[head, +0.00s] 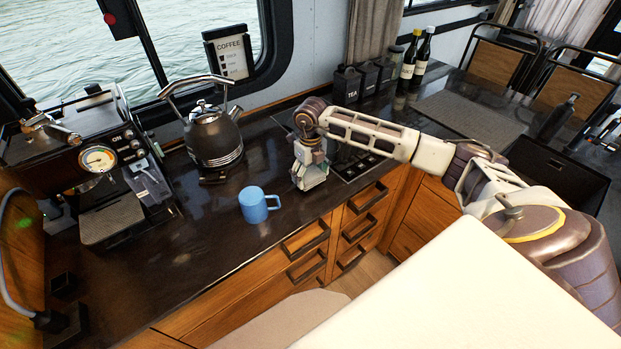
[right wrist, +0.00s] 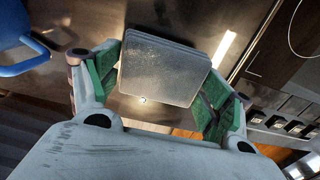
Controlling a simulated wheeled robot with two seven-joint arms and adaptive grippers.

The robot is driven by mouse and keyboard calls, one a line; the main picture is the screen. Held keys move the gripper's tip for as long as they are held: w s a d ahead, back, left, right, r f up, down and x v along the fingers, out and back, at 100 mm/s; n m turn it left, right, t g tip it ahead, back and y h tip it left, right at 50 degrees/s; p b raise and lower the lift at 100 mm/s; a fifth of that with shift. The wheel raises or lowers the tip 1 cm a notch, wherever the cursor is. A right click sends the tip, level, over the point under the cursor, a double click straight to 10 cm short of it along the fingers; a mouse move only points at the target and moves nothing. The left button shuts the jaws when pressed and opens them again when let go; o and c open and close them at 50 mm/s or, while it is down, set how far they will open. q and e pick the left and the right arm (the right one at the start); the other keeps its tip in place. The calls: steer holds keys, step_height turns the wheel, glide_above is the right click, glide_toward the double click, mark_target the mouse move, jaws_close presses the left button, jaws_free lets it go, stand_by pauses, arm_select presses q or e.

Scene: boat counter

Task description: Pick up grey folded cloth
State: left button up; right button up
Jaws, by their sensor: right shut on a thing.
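The grey folded cloth (right wrist: 165,70) shows in the right wrist view as a flat, layered, rectangular stack. It lies between the green finger pads of my right gripper (right wrist: 163,85), which is shut on it. In the head view my right gripper (head: 309,183) points down over the dark counter, to the right of the blue mug. The cloth cannot be made out clearly there, as the gripper hides it. I cannot tell whether the cloth touches the counter. My left gripper is not in view.
The blue mug (head: 259,205) stands close to the left of my right gripper. A kettle (head: 213,135) stands behind it, and a coffee machine (head: 90,165) is at the left. A cooktop (head: 356,163) and dark canisters (head: 347,85) are right and behind.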

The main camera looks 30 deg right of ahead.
mark_target(311, 175)
step_height(311, 175, up, 8)
steer(key=shift+r+b, duration=0.1)
steer(key=shift+b, duration=0.6)
stand_by(0.5)
